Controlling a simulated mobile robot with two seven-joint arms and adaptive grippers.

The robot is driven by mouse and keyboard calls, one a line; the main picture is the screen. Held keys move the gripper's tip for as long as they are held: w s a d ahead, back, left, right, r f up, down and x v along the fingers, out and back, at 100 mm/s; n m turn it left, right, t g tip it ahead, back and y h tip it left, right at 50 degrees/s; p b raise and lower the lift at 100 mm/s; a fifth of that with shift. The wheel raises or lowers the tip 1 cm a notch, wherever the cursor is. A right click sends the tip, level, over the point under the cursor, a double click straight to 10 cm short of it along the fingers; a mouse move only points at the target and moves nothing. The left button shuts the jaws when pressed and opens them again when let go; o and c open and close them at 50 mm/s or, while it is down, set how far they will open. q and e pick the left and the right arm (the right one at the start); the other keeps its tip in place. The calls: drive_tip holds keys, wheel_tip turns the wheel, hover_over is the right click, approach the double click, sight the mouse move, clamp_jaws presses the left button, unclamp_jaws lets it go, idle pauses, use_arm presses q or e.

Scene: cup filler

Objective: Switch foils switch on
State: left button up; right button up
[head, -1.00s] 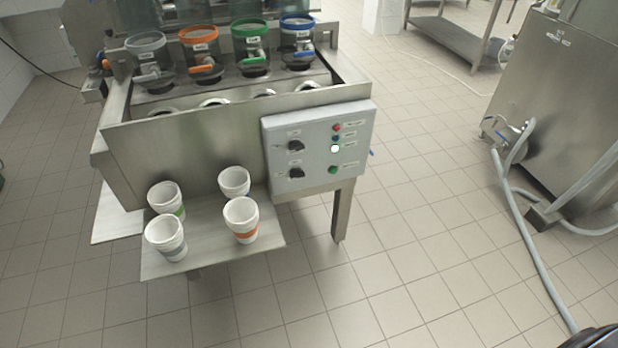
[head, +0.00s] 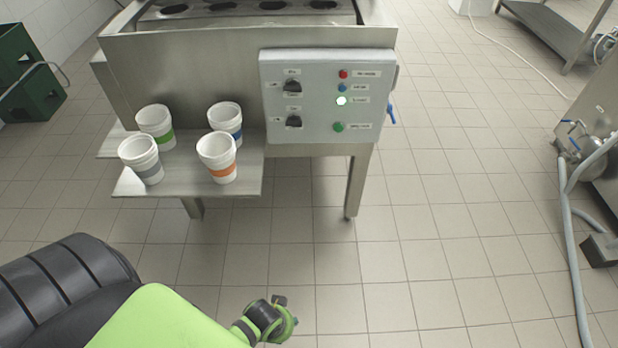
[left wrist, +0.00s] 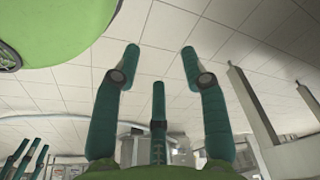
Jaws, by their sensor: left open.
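The grey control panel (head: 318,105) is on the front of the steel filler in the head view. Two black rotary switches, an upper one (head: 292,86) and a lower one (head: 293,121), sit on its left half. Their labels are too small to read, so I cannot tell which is the foils switch. My left gripper (left wrist: 161,58) is open and empty in the left wrist view, its fingers apart against pale tiles. The panel is not recognisable there. Small teal fingers at that view's lower left look like my right gripper (left wrist: 27,158); its opening is unclear.
The panel's right half has a red light (head: 343,74), a blue one (head: 342,87), a lit white-green one (head: 341,101) and a green button (head: 338,127). Several white cups stand on the steel shelf (head: 250,183) left of the panel. The floor before the panel is clear.

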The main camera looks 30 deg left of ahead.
use_arm(q)
drive_tip(key=w+r+n+t+b, duration=0.1)
drive_tip(key=w+r+t+b, duration=0.1)
drive_tip(key=w+r+b, duration=0.35)
use_arm(e)
wheel_tip(320, 180, up, 3)
drive_tip(key=w, duration=0.2)
use_arm(q)
drive_tip(key=n+t+y+b, duration=0.3)
drive_tip(key=n+t, duration=1)
drive_tip(key=n, duration=0.8)
approach(292, 125)
drive_tip(key=w, duration=0.5)
drive_tip(key=w+a+b, duration=0.1)
drive_tip(key=w, duration=0.1)
drive_tip(key=shift+w+a+f, duration=0.1)
drive_tip(key=shift+w+f, duration=0.05)
drive_tip(key=shift+w, duration=0.25)
drive_tip(key=shift+w+b, duration=0.3)
drive_tip(key=shift+w, duration=0.25)
use_arm(e)
wheel_tip(292, 125, down, 16)
drive_tip(key=s, duration=0.2)
drive_tip(key=shift+s+r, duration=0.15)
drive_tip(key=shift+s, duration=0.05)
use_arm(q)
clamp_jaws()
